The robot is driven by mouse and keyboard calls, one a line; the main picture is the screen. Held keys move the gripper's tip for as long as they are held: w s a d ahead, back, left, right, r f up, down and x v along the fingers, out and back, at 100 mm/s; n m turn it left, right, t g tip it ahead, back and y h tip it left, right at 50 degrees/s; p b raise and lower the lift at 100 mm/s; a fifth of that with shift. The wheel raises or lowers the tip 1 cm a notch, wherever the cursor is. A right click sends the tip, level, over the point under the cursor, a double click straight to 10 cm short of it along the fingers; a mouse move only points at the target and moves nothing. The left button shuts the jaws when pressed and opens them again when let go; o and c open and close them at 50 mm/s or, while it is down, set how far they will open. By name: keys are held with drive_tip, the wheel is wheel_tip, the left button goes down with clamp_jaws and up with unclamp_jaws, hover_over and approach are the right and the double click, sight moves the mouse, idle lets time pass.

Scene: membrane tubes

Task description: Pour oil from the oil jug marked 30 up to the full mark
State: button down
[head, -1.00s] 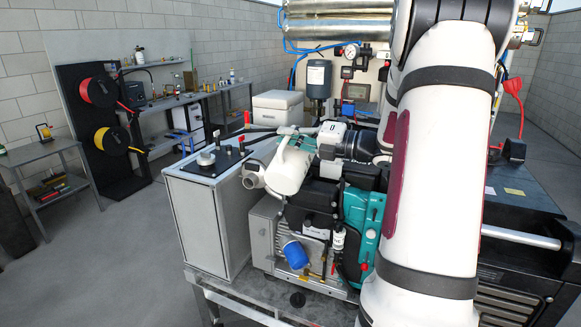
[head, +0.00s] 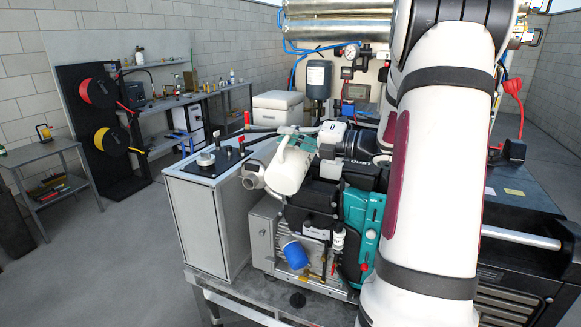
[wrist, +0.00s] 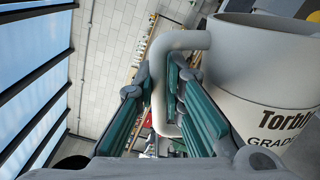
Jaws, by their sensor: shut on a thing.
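A cream-white oil jug (head: 289,172) is tilted in the air over the teal and grey pump (head: 364,225); its number does not show. The jug fills the right of the wrist view (wrist: 262,75), with a partly cut-off label reading "Torbl" and "GRAD". My gripper (head: 306,143) is shut on the jug's handle; in the wrist view its teal fingers (wrist: 163,88) sit on both sides of the handle.
A grey cabinet (head: 205,215) with knobs on top stands left of the pump. A grey pipe end (head: 251,178) is close to the jug's left. A blue filter (head: 295,253) is low on the pump. Shelves and hose reels (head: 99,91) stand far left, with open floor before them.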

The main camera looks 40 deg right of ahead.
sight(279, 183)
drive_tip(key=shift+w+d+r+m, duration=0.3)
drive_tip(key=shift+d+r+m, duration=0.25)
drive_tip(key=shift+d, duration=0.15)
drive_tip(key=shift+w+d+r+m, duration=0.3)
drive_tip(key=shift+d+r+m, duration=0.25)
drive_tip(key=shift+d, duration=0.15)
idle(2.3)
drive_tip(key=shift+a, duration=0.1)
idle(0.6)
drive_tip(key=shift+s+a+f+n, duration=0.3)
drive_tip(key=shift+a+f+n, duration=0.3)
drive_tip(key=shift+a, duration=0.1)
drive_tip(key=shift+s+a+f+n, duration=0.3)
drive_tip(key=shift+a+f+n, duration=0.15)
drive_tip(key=shift+a+n, duration=0.2)
